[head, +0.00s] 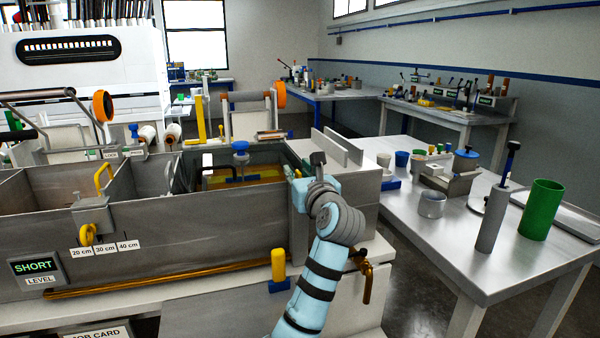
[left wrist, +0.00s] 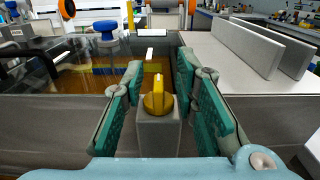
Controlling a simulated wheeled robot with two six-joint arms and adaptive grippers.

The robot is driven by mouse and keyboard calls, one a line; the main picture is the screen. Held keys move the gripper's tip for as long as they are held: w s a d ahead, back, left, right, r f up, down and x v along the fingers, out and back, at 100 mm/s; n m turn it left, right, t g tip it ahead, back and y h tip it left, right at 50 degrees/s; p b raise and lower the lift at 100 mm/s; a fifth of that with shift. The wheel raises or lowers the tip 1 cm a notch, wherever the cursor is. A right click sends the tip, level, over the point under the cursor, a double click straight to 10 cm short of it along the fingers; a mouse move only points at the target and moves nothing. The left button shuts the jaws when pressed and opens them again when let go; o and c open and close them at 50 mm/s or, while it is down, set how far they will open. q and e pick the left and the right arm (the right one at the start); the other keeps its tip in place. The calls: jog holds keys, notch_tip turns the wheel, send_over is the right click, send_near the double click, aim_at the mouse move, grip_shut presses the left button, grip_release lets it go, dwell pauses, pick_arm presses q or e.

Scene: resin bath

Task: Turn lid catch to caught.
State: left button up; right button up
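The lid catch, as I take it, is a yellow knob (left wrist: 158,96) with a pale line on its top. It sits on a grey block at the edge of the bath in the left wrist view. My left gripper (left wrist: 160,68) is open. Its two teal-padded fingers stand on either side of the knob, with a visible gap on each side. In the head view my left gripper (head: 300,171) is at the right end of the bath, and the knob is mostly hidden there. My right gripper is not in view.
The grey bath (head: 180,235) has several compartments, with a blue knob (head: 240,147) over the amber one. Two upright pale plates (head: 343,147) stand just behind my gripper. A steel table (head: 450,240) with cups and a green cylinder (head: 541,210) stands at right.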

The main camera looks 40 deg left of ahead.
pick_arm(q)
jog(key=shift+c, duration=1.3)
jog(key=shift+w+d, duration=0.1)
grip_shut()
jog(key=shift+f+n+g+y, duration=0.15)
jog(key=shift+n+g+y, duration=0.4)
jog(key=shift+g, duration=0.35)
grip_release()
jog(key=shift+o, duration=1.3)
jog(key=shift+s, duration=0.2)
jog(key=shift+s+a, duration=0.1)
jog(key=shift+a, duration=0.1)
jog(key=shift+d, duration=0.15)
